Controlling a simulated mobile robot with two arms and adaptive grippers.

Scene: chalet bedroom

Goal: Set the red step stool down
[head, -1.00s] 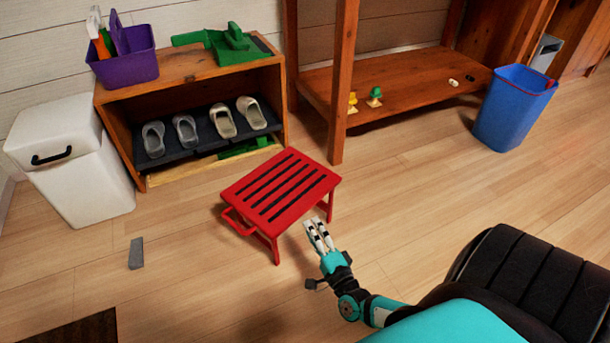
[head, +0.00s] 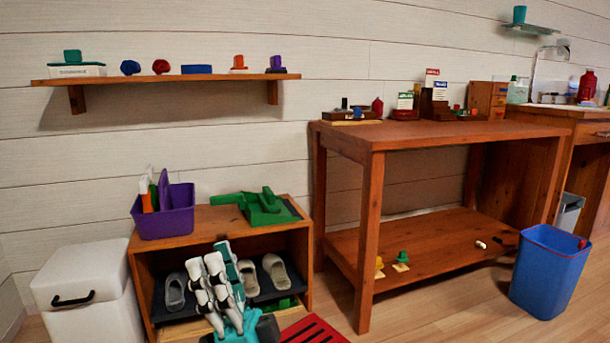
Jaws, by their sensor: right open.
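The red step stool (head: 312,331) shows only as a corner of its slatted red top at the bottom edge. Its legs and the rest are out of the frame. My right gripper (head: 212,265) is open and empty, with its white and teal fingers pointing up. It is to the left of the stool and apart from it in the picture, in front of the shoe cubby. My left gripper is not in view.
The wooden shoe cubby (head: 222,222) holds several sandals and carries a purple caddy (head: 166,218). A white bin (head: 88,285) stands left. A wooden table (head: 420,135) with a lower shelf and a blue bin (head: 548,270) stand right. Floor before the table is clear.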

